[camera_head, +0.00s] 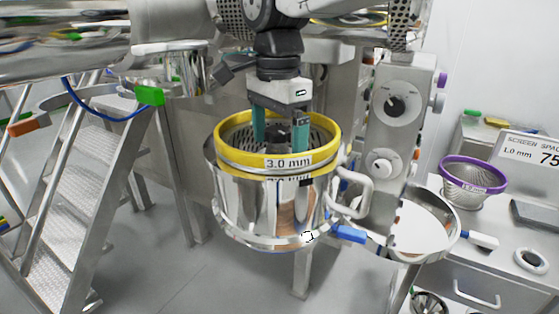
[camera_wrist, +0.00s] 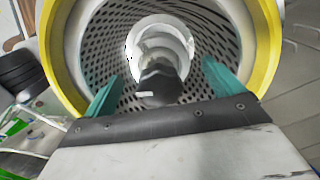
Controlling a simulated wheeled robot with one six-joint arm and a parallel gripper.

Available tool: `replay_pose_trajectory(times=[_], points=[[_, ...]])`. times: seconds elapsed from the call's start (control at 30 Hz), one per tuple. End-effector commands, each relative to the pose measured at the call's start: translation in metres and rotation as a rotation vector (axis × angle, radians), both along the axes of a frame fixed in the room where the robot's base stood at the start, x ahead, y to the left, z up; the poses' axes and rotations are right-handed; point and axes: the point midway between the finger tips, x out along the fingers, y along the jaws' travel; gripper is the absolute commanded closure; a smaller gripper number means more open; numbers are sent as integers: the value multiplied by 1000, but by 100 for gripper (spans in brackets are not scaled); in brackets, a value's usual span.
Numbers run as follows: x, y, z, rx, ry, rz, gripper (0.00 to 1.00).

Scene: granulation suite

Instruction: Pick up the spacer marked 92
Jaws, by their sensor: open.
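No marking 92 can be read in either view. A white ring (camera_head: 531,260) lies flat on the bench at the right; its marking is too small to read. In the wrist view a pale, round, ring-like part (camera_wrist: 182,38) shows deep inside the screen, behind a dark shaft (camera_wrist: 158,88); I cannot tell whether it is a spacer. My gripper (camera_head: 279,138) is open, its teal fingers reaching down into the yellow-rimmed screen labelled 3.0 mm (camera_head: 275,163). In the wrist view its fingers (camera_wrist: 163,82) stand apart on either side of the dark shaft, with nothing held.
The screen sits in a steel housing (camera_head: 250,205) with a handle and blue lever (camera_head: 348,233). A purple-rimmed screen (camera_head: 472,183) and a spacer sign (camera_head: 532,152) stand on the right bench. Metal steps (camera_head: 88,180) are at the left. The floor between is clear.

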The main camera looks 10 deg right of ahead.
Motion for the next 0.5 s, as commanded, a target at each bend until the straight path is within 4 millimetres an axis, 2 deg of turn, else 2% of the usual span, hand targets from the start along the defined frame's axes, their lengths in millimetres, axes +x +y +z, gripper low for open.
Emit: replay_pose_trajectory(times=[0.13, 0.4, 0.43, 0.5], points=[[0, 0, -18, 0, 1, 0, 7], [0, 0, -22, 1, 0, 1, 7], [0, 0, -22, 1, 0, 1, 13], [0, 0, -22, 1, 0, 1, 32]])
